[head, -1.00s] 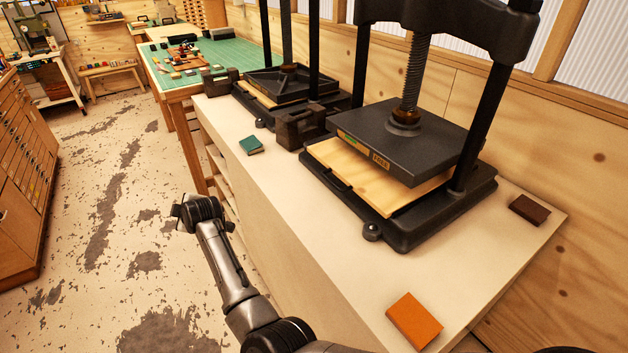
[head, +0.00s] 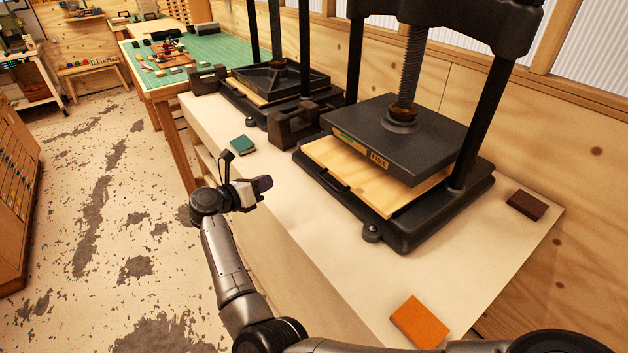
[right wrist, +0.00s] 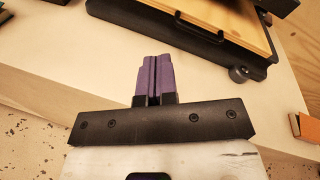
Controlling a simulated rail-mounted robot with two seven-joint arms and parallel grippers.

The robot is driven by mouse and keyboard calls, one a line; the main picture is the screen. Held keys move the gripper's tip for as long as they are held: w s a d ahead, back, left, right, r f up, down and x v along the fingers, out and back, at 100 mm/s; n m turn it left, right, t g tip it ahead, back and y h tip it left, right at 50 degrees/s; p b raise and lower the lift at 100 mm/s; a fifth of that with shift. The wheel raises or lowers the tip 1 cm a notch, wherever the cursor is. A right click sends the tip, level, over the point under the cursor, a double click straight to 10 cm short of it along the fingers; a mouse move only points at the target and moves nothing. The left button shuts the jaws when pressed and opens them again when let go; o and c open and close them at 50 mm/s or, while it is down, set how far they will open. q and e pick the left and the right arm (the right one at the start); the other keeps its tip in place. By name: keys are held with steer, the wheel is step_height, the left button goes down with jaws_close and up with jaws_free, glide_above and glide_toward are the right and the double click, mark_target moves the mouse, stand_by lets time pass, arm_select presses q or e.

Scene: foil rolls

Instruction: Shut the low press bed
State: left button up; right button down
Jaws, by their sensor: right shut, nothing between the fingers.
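The near press (head: 400,228) stands on the pale bench with its black platen (head: 395,135) raised above a light wooden bed board (head: 375,178). The bed juts out at the front and has a small black handle (head: 335,181). A label on the platen edge appears to read FREE. In the right wrist view the bed (right wrist: 215,15) and its handle (right wrist: 200,28) show at the top. My right gripper (head: 264,184) is shut and empty, at the bench's front edge left of the handle and apart from it. Its purple fingers (right wrist: 154,76) are together. My left gripper is not in view.
A green book (head: 242,145), an orange book (head: 420,322) and a dark brown book (head: 526,205) lie on the bench (head: 330,270). The bench front is otherwise clear.

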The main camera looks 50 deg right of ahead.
steer(key=s+m+g+y, duration=0.1)
steer(key=s+m+g, duration=0.2)
steer(key=m, duration=0.5)
glide_toward(322, 179)
steer(key=x, duration=0.7)
steer(key=shift+d+f, duration=0.1)
steer(key=shift+d, duration=0.15)
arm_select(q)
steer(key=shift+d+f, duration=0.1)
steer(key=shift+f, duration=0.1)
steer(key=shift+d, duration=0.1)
